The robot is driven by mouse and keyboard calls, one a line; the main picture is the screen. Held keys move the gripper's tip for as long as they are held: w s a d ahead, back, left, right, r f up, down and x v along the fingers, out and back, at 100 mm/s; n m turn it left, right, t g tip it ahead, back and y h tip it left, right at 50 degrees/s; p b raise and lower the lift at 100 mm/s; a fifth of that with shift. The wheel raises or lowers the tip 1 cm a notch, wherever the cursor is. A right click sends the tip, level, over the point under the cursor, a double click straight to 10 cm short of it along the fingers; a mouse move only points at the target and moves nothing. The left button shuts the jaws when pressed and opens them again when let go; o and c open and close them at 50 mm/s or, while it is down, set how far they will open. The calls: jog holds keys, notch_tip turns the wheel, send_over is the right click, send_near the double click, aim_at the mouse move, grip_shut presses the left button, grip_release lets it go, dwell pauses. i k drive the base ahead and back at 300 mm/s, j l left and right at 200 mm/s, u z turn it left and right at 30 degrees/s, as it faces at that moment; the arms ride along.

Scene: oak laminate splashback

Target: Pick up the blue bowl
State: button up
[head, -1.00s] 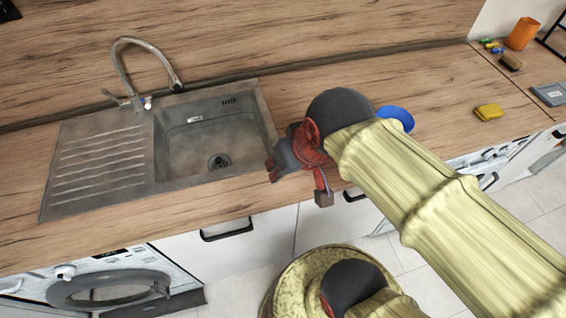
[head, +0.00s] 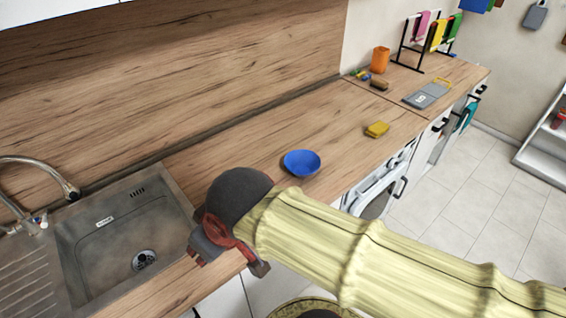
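The blue bowl (head: 302,163) sits upright on the wooden counter, right of the sink, and is now fully in view. My gripper (head: 228,264) is over the counter's front edge near the right side of the sink, to the left of and nearer than the bowl. It is apart from the bowl. The gripper is partly hidden by my own wrist, and its finger opening cannot be made out. Nothing is seen held in it.
The sink (head: 125,225) with its tap (head: 45,180) is at the left. A yellow sponge (head: 377,129) lies right of the bowl. Farther back are an orange cup (head: 380,60), a brown brush (head: 379,85) and a grey scale (head: 426,96). Counter around the bowl is clear.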

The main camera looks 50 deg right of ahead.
aim_at(302, 164)
jog(key=z, duration=1.7)
